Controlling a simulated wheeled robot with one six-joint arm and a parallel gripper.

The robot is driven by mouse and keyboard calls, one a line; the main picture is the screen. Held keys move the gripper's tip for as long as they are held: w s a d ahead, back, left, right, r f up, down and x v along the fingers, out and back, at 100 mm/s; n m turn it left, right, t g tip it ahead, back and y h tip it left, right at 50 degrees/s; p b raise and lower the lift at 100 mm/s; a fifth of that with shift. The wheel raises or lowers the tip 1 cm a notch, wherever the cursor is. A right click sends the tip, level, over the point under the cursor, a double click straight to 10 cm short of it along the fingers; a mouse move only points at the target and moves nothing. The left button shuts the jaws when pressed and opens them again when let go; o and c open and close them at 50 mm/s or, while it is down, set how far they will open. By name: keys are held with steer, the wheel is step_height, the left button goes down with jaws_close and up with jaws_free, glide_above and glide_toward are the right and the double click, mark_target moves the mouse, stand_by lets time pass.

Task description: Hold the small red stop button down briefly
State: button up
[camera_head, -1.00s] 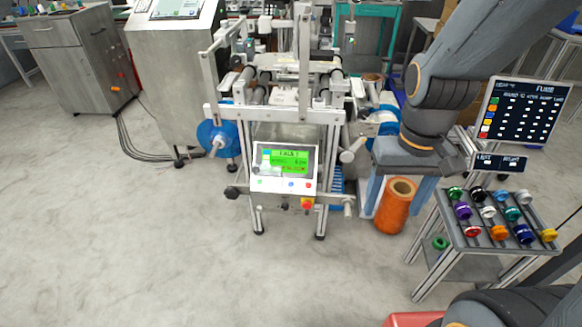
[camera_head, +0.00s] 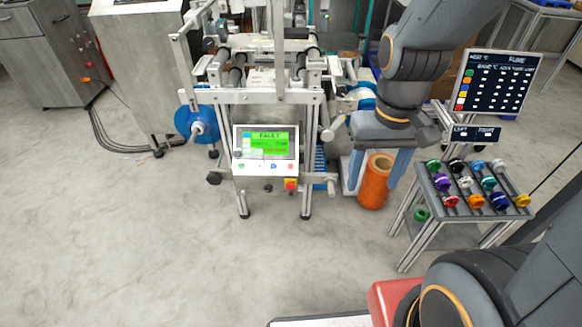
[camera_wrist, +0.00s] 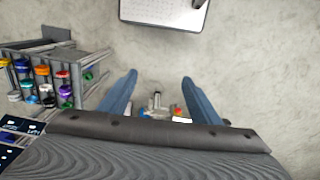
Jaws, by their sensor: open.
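The machine's control panel (camera_head: 265,149) faces me, left of my gripper in the head view. Its green screen (camera_head: 268,143) appears to read FAULT. A row of small buttons lies under the screen; a tiny red one (camera_head: 290,166) seems to be at its right end. A larger red knob on a yellow base (camera_head: 291,184) sits just below the panel. My gripper (camera_head: 373,187) points down with its blue fingers spread, empty, well apart from the panel. In the wrist view my gripper (camera_wrist: 160,77) is also open, with part of the machine small between the fingers.
An orange reel (camera_head: 374,182) stands behind or between my fingers in the head view. A rack of coloured spools (camera_head: 471,190) stands right, below a dark sign board (camera_head: 497,80). A blue reel (camera_head: 196,124) is on the machine's left.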

jaws_close()
stand_by(1.5)
